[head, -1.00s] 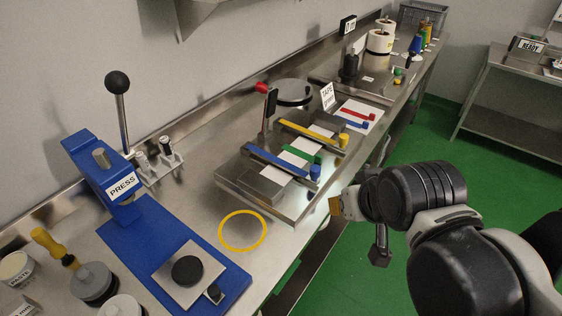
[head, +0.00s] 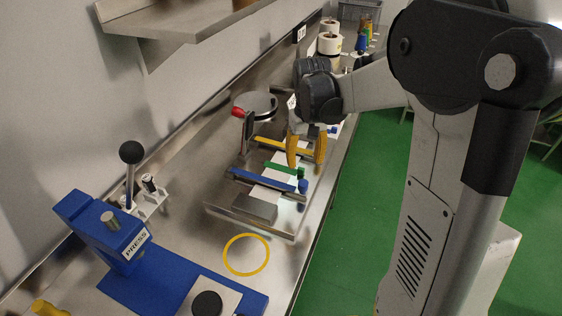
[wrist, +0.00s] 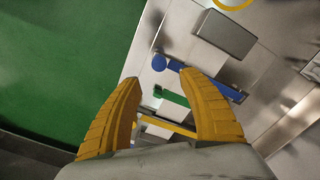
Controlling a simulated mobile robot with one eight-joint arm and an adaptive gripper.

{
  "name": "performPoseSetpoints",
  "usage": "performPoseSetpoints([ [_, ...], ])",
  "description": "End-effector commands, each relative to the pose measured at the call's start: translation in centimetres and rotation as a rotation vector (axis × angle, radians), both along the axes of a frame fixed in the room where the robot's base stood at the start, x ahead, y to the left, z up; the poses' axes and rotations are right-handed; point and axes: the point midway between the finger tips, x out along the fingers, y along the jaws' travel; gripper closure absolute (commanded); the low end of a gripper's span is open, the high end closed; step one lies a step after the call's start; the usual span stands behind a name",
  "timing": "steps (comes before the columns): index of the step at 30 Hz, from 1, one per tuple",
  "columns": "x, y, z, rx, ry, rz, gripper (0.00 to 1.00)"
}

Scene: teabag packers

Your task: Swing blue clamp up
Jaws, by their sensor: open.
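The blue clamp (head: 255,181) lies flat across the metal fixture (head: 225,212), over white strips, with a blue knob (head: 303,186) by its right end. In the wrist view the blue clamp (wrist: 232,94) is partly hidden behind one finger; its knob (wrist: 159,63) shows between the fingertips. My gripper (head: 306,163) is open, with yellow fingers pointing down over the right side of the fixture, near the green and yellow clamps. It also shows in the wrist view (wrist: 161,78), empty. Its height above the clamps is hard to tell.
The green clamp (head: 281,168) and yellow clamp (head: 275,143) lie flat behind the blue one. A red-knobbed lever (head: 247,130) stands upright at the fixture's left. The blue press (head: 100,228) is at front left. A yellow ring (head: 229,268) marks bare bench.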

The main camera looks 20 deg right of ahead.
Motion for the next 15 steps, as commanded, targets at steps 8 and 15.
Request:
performPoseSetpoints([
  [8, 0.1, -0.2, -3.7, 0.001, 0.008, -0.002, 0.51],
  [15, 0.2, -0.2, -8.4, 0.001, 0.007, -0.002, 0.51],
])
